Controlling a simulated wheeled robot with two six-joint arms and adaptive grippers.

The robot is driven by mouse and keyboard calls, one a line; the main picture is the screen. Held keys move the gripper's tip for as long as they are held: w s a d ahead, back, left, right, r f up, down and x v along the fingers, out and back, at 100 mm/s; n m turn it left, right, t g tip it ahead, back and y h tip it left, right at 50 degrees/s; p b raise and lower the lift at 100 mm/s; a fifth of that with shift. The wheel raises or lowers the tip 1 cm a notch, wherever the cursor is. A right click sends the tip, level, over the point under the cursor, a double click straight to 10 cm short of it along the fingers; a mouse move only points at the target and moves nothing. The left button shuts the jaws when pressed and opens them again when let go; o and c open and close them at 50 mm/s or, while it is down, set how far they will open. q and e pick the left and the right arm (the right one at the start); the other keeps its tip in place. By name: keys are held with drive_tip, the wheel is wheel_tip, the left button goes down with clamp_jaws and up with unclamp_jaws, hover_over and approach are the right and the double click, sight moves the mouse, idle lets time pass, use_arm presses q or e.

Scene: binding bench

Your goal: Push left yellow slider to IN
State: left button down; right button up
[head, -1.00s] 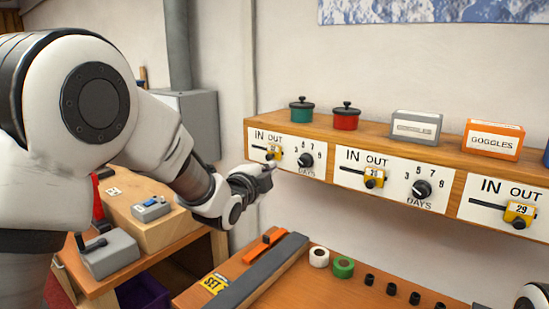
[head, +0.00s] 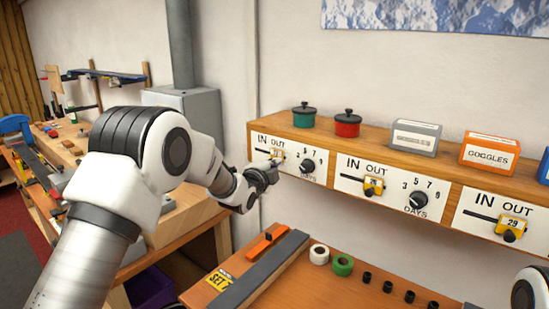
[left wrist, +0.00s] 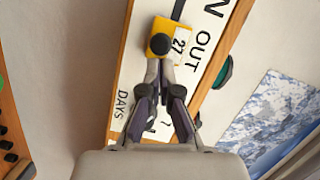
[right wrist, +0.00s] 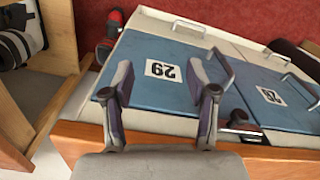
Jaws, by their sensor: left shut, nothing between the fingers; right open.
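The left yellow slider (head: 277,153) sits at the OUT side of its slot on the leftmost white panel (head: 290,166). In the left wrist view the slider (left wrist: 183,35) bears the number 27 and a black knob (left wrist: 160,43), and the slot runs away from it towards IN. My left gripper (head: 274,172) is shut and empty, just in front of the panel and below the slider. Its fingertips (left wrist: 159,70) appear right beside the knob; I cannot tell whether they touch.
A middle slider (head: 373,187) and a right slider (head: 510,228) share the shelf front with black dials (head: 418,199). Pots and boxes stand on the shelf (head: 380,140). Below is a wooden bench (head: 215,290) with an orange tool (head: 265,243) and tape rolls (head: 342,265).

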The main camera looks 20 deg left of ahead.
idle(0.3)
use_arm(q)
drive_tip(key=a, duration=0.2)
drive_tip(key=w+a+b, duration=0.1)
drive_tip(key=a, duration=0.1)
drive_tip(key=w+a+b, duration=0.1)
drive_tip(key=a, duration=0.1)
drive_tip(key=shift+w+a+f, duration=0.1)
drive_tip(key=shift+a+f, duration=0.05)
drive_tip(key=shift+r, duration=0.25)
